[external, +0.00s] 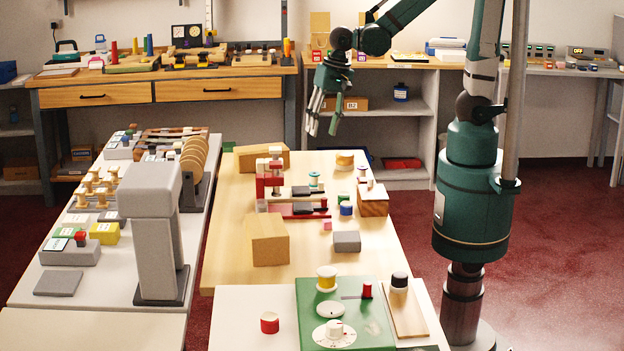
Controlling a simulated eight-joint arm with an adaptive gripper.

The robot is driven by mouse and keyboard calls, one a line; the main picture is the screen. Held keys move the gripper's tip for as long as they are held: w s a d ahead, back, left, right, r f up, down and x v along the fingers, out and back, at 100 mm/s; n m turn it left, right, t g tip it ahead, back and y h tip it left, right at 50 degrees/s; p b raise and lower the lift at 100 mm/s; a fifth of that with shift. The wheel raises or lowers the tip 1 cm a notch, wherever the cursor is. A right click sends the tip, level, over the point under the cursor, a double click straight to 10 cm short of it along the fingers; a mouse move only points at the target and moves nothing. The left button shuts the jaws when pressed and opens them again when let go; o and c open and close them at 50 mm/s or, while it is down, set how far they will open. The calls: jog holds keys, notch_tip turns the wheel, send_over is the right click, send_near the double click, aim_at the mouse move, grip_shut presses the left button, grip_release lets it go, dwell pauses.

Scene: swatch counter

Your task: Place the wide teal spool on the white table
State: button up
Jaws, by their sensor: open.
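A small teal spool with pale ends (315,179) stands among the items in the middle of the wooden table. It looks upright; whether it rests on the grey block or behind it I cannot tell. The white table (236,305) is at the front, its bare part left of a green board. My gripper (322,131) is open and empty, pointing down in the air. In the picture it is above the far part of the wooden table, apart from the spool.
Red, white and grey blocks (276,178) stand close left of the spool. A blue spool (346,208) and a wooden block (373,201) are to its right. A red spool (269,323) and a green board (312,290) with several items occupy the white table.

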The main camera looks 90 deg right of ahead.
aim_at(314, 173)
jog(key=w+f+m, duration=0.1)
jog(key=f+m, duration=0.1)
jog(key=d+f+m+g, duration=0.1)
jog(key=f, duration=0.2)
jog(key=w+f+m+g, duration=0.1)
jog(key=f+m, duration=0.1)
jog(key=f, duration=0.1)
jog(key=shift+w+d+m, duration=0.25)
jog(key=shift+w+m, duration=0.05)
jog(key=shift+w+d+f+m, duration=0.15)
jog(key=shift+f+m, duration=0.35)
jog(key=shift+f, duration=0.3)
jog(key=shift+f, duration=0.15)
jog(key=shift+f, duration=1.15)
jog(key=shift+f, duration=0.1)
jog(key=shift+f+b, duration=0.75)
jog(key=shift+f, duration=1.75)
jog(key=c, duration=0.9)
